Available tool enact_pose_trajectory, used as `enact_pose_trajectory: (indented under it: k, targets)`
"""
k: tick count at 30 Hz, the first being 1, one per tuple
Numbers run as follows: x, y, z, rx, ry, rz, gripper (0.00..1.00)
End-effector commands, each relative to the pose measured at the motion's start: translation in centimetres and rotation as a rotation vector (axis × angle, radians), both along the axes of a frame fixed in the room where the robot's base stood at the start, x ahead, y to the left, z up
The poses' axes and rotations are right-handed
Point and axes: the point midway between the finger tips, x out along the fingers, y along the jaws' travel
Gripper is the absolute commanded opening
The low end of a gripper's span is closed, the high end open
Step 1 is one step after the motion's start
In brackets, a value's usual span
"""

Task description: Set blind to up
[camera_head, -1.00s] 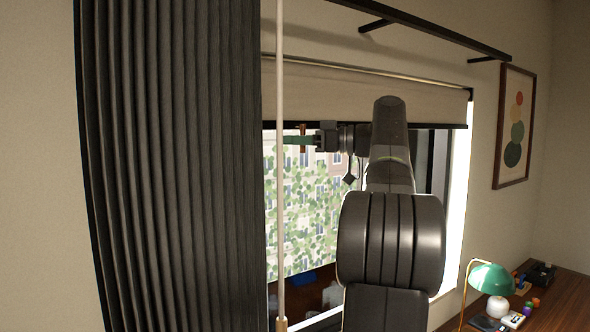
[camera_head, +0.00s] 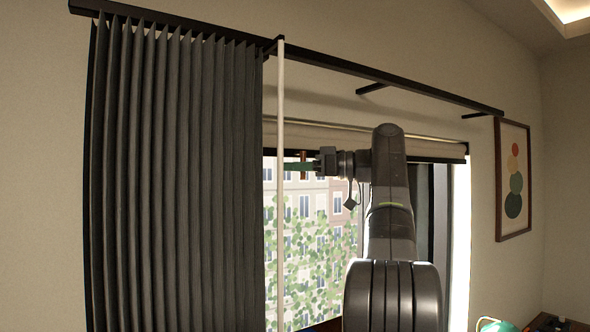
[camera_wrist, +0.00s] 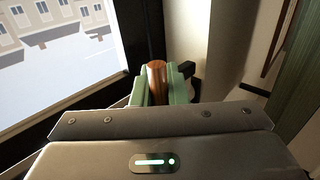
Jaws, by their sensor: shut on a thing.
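The beige roller blind (camera_head: 330,137) spans the top of the window as a short strip, with a dark bottom bar. My gripper (camera_head: 303,166) is at the left part of the window, just under that bar. In the wrist view my gripper's green fingers (camera_wrist: 163,88) are shut around a brown wooden pull (camera_wrist: 156,74). The pull also shows in the head view (camera_head: 303,157) as a small brown upright piece at the fingertips. My arm hides part of the blind's right side.
A dark pleated curtain (camera_head: 180,180) hangs left of the window, with a pale vertical rod (camera_head: 281,200) in front of the glass. A dark curtain rail (camera_head: 420,91) runs above. A framed picture (camera_head: 513,180) hangs at right; a green lamp (camera_head: 495,325) stands below.

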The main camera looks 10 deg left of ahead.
Motion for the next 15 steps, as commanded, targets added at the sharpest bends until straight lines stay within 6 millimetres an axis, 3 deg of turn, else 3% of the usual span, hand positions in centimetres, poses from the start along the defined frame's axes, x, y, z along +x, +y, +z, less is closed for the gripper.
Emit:
enact_pose_trajectory:
  k: [1,2,5,15]
  targets:
    - [-0.25,0.03,0.84,0.011,-0.01,-0.005,0.0]
    - [-0.26,0.03,0.86,0.011,-0.01,-0.005,0.17]
    - [-0.24,0.02,0.78,0.009,-0.01,-0.004,0.35]
    - [-0.1,-0.3,0.44,0.006,-0.006,-0.004,0.35]
